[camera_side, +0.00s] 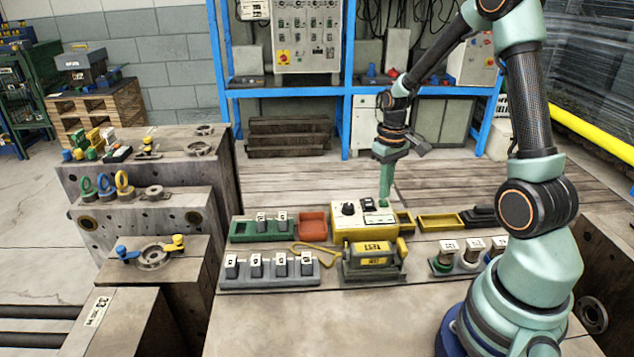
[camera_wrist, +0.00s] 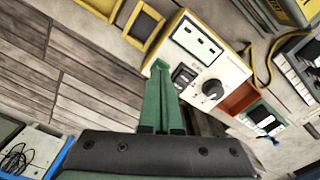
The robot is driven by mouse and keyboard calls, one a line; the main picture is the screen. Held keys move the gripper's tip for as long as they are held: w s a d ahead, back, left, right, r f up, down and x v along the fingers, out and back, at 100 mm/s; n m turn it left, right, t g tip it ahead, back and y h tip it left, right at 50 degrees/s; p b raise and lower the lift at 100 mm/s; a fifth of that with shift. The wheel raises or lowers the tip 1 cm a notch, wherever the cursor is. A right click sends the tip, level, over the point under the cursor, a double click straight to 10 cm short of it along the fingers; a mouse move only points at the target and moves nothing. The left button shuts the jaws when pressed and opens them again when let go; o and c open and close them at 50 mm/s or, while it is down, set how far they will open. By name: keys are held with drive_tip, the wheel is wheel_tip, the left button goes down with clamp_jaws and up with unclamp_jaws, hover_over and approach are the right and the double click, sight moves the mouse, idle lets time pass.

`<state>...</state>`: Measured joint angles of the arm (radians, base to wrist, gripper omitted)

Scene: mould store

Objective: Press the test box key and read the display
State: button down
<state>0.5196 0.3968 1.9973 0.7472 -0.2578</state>
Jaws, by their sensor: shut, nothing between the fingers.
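The test box (camera_side: 350,224) is a yellow box with a cream top, standing mid-table in the side view. I cannot tell which part is the key or the display, and no reading is legible. My gripper (camera_side: 385,203) is shut and empty, pointing down at the box's right part. In the wrist view its green fingertips (camera_wrist: 159,66) lie beside the box's edge; contact is unclear.
A yellow-and-grey labelled block (camera_side: 374,263) stands just in front of the box. An orange-red tray (camera_side: 312,224) is to its left and an empty yellow tray (camera_side: 440,222) to its right. Racks of small labelled parts (camera_side: 268,281) sit front left. The table front is clear.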

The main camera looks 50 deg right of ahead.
drive_tip(key=shift+f, duration=0.8)
idle(0.4)
drive_tip(key=shift+r, duration=3.55)
drive_tip(key=shift+a+r, duration=0.1)
drive_tip(key=s+a+r+n+t, duration=0.1)
drive_tip(key=s+a+r+t, duration=0.1)
drive_tip(key=a+r, duration=0.4)
drive_tip(key=s+a+r+n+t, duration=0.2)
drive_tip(key=a+r, duration=0.4)
drive_tip(key=a, duration=0.7)
drive_tip(key=shift+s+t, duration=0.45)
drive_tip(key=shift+t, duration=0.35)
drive_tip(key=c, duration=1.5)
unclamp_jaws()
drive_tip(key=shift+c, duration=0.2)
